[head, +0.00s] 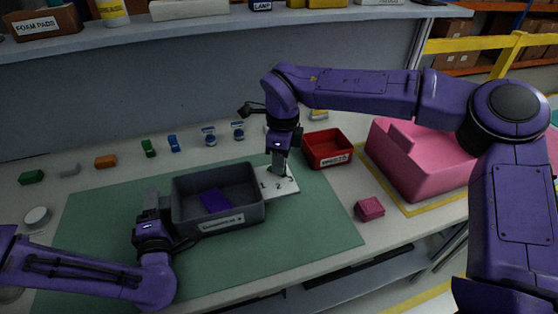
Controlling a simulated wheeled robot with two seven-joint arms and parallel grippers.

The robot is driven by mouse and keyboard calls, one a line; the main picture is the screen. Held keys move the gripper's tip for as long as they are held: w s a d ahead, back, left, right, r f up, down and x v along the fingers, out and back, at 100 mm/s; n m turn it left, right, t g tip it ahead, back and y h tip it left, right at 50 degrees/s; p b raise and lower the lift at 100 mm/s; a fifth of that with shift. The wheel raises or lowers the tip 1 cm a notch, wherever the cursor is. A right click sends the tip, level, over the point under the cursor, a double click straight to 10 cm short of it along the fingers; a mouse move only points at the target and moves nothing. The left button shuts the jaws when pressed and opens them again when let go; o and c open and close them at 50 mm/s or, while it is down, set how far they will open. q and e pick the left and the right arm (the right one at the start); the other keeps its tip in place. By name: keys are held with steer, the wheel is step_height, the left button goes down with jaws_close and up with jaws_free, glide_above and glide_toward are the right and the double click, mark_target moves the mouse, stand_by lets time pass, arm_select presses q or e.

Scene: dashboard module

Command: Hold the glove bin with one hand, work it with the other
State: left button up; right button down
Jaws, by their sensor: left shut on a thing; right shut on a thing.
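A dark grey open bin (188,229) with a white label on its front stands on the green mat; I take it for the glove bin. A flat purple piece (215,199) lies inside it. My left gripper (152,200) is at the bin's left end, shut on its left wall. My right gripper (279,172) points down just right of the bin, over a white numbered card (286,186). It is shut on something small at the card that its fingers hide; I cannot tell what.
A red labelled bin (328,163) stands right of the card. A large pink housing (430,175) sits in a yellow outline, with a small pink block (369,209) in front. Several small coloured parts line the back. The mat's front right is clear.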

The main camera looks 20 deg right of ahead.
arm_select(q)
steer(key=shift+a+f, duration=0.15)
steer(key=shift+a, duration=0.2)
arm_select(e)
steer(key=shift+w+d+f, duration=0.1)
steer(key=shift+w+d, duration=0.1)
steer(key=shift+d, duration=0.2)
steer(key=c, duration=1.1)
jaws_free()
arm_select(q)
steer(key=shift+d, duration=0.1)
arm_select(e)
steer(key=shift+a, duration=0.15)
steer(key=shift+r, duration=0.25)
arm_select(q)
steer(key=shift+d, duration=0.15)
arm_select(e)
steer(key=r, duration=1.1)
steer(key=shift+d+r, duration=0.25)
steer(key=shift+r, duration=0.05)
arm_select(q)
steer(key=o, duration=1.5)
